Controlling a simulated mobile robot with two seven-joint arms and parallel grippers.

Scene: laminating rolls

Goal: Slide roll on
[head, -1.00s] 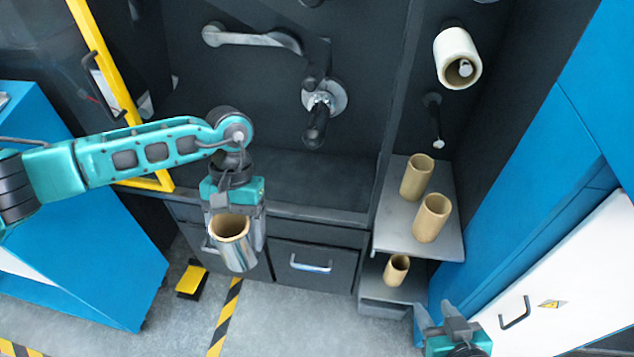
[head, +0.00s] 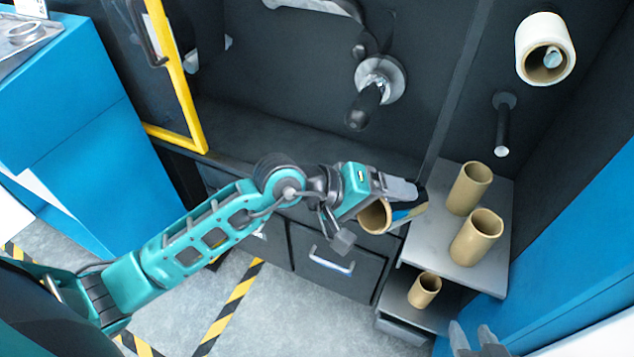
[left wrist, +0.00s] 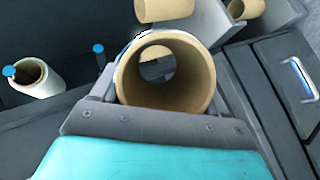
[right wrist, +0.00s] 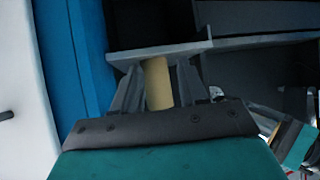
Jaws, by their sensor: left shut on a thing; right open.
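My left gripper (head: 385,208) is shut on a silver film roll (head: 409,212) with a brown cardboard core. The roll is tilted, in the air in front of the drawers, left of the shelves. In the left wrist view the roll's open core (left wrist: 127,85) faces the camera between the fingers. A dark shaft (head: 362,108) with a pale round flange is on the machine wall, above and left of the roll and apart from it. A bare thin peg (head: 503,130) is further right. My right gripper (head: 478,343) is open at the bottom edge, empty.
A white roll (head: 534,40) hangs on a peg at upper right. Two empty cores (head: 468,190) (head: 474,240) stand on the grey upper shelf (head: 500,205), another core (head: 424,291) below. A yellow door frame (head: 178,85) is at left.

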